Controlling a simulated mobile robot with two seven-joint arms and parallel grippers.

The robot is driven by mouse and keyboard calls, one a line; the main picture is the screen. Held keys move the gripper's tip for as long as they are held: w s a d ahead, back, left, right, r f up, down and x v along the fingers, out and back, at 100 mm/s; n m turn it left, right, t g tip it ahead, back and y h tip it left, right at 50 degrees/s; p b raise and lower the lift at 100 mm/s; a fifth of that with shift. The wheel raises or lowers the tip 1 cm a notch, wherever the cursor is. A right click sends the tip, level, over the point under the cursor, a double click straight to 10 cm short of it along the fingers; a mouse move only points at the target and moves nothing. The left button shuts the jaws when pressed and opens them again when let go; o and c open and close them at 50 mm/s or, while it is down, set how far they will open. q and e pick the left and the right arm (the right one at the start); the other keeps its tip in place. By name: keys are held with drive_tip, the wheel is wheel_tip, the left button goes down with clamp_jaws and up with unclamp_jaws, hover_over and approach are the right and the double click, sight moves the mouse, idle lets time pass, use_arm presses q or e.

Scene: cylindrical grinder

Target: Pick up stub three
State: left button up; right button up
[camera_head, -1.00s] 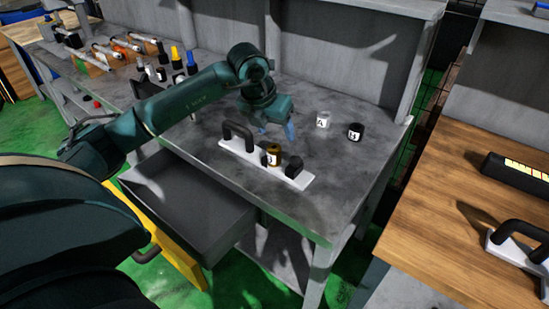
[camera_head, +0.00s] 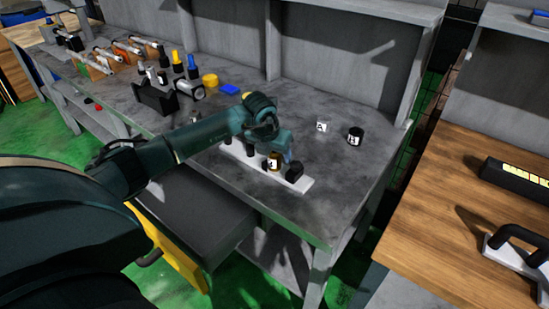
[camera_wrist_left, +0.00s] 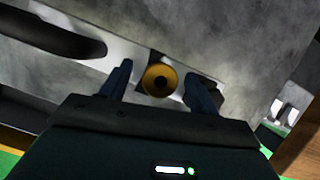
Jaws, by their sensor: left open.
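Stub three (camera_head: 274,163), a gold-brown cylinder with a white label, stands on the white plate (camera_head: 306,186) on the grey bench. My left gripper (camera_head: 285,150) is open, just above and behind the stub in the head view. In the left wrist view the open fingers (camera_wrist_left: 158,72) are on either side of the stub, with gaps on both sides. I cannot tell how far down they reach. My right gripper is not in view.
A black block (camera_head: 294,171) stands on the plate right of the stub. A black handle (camera_wrist_left: 60,36) is on the plate's other end. Jars A (camera_head: 322,126) and B (camera_head: 355,136) stand further right.

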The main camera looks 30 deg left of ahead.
use_arm(q)
drive_tip(key=shift+w+f, duration=0.15)
drive_tip(key=shift+f, duration=0.25)
clamp_jaws()
drive_tip(key=shift+r, duration=0.15)
